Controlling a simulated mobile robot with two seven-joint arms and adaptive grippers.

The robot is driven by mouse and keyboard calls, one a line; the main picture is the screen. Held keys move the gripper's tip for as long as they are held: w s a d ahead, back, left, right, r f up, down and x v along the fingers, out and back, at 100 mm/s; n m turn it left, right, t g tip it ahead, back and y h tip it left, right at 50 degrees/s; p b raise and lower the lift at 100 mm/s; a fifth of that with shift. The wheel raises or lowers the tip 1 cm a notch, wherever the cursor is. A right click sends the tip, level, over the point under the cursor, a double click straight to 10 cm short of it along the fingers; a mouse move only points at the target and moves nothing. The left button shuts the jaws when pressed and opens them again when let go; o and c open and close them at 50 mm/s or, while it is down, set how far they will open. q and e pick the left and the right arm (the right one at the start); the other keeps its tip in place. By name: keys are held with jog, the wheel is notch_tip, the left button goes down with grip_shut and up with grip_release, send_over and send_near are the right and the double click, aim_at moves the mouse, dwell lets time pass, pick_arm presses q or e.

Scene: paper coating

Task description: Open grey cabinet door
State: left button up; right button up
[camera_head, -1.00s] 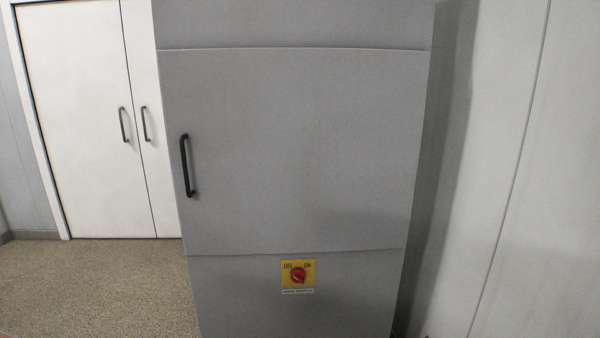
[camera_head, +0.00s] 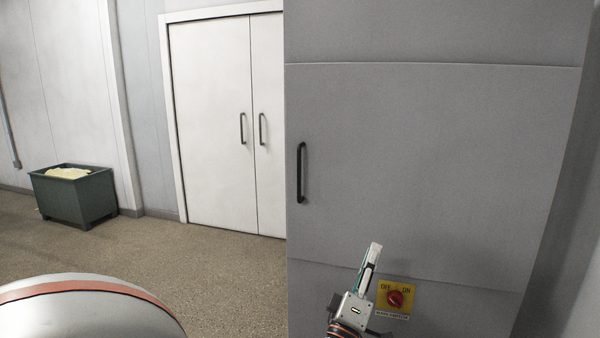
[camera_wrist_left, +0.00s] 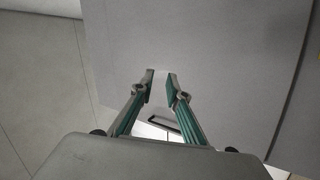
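The grey cabinet door (camera_head: 430,160) is closed and fills the right half of the head view. Its black vertical handle (camera_head: 302,172) is on the door's left edge, with nothing on it. My left gripper (camera_head: 374,248) is in front of the door's lower part, below and to the right of the handle, pointing up. In the left wrist view the fingertips (camera_wrist_left: 161,78) stand apart with nothing between them, before a grey surface. A dark bar (camera_wrist_left: 164,123) shows between the fingers; I cannot tell which handle it is. My right gripper is not in view.
A yellow panel with a red OFF/ON switch (camera_head: 395,298) is below the door, close to my left gripper. White double doors (camera_head: 220,130) stand to the left. A dark green bin (camera_head: 75,197) is at the far left. The floor (camera_head: 210,260) between is clear.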

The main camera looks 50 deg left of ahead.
pick_arm(q)
jog(key=a+r+n+g+y, duration=0.2)
jog(key=a+r+n+y, duration=0.4)
jog(key=r+n+y, duration=0.15)
jog(key=n+g+y, duration=0.2)
jog(key=n+g, duration=1.2)
jog(key=n, duration=1)
send_near(300, 167)
jog(key=x, duration=1)
jog(key=shift+w+a, duration=0.1)
jog(key=shift+a, duration=0.2)
grip_shut()
